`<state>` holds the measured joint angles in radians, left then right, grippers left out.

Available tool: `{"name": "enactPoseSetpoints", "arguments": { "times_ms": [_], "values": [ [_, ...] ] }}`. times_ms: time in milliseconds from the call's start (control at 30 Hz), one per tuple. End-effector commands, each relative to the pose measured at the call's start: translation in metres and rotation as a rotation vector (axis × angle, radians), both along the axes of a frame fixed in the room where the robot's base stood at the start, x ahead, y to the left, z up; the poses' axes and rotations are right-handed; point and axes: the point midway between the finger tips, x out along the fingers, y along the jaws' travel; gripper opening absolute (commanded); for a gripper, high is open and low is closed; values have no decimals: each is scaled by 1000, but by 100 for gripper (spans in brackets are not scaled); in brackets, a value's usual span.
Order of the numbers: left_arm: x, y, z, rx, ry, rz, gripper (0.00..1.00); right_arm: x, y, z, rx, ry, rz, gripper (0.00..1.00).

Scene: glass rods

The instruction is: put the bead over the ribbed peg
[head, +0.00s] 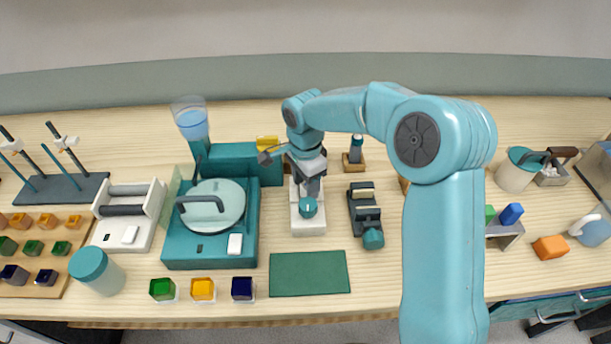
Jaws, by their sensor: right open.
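My right gripper (310,183) reaches in from the right and points down over a white stand with a teal knob (308,208) in the middle of the table. Its jaws are open, and I see nothing held in them. Three small coloured glass blocks lie at the front: green (162,289), amber (203,289) and dark blue (242,288). I cannot tell which piece is the bead. No ribbed peg can be made out; the gripper and arm hide part of the table. My left gripper is not in view.
A teal machine with a round lid (216,205) stands left of the gripper. A dark device (366,213) stands close on its right. A green mat (309,274) lies bare in front. A wooden board (73,287) with several coloured blocks is at far left.

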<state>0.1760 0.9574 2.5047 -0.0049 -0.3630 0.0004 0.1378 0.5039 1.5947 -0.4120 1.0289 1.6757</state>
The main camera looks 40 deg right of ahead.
Motion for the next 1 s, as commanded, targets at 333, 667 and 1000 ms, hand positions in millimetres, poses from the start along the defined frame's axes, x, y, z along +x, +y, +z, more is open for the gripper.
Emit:
{"name": "enactPoseSetpoints", "arguments": {
  "times_ms": [333,667,1000],
  "values": [
    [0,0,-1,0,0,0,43,0,2,64,4,-1,0,60],
    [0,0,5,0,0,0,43,1,0,142,2,-2,0,60],
    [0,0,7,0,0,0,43,1,0,163,2,0,0,60]
  ]
}}
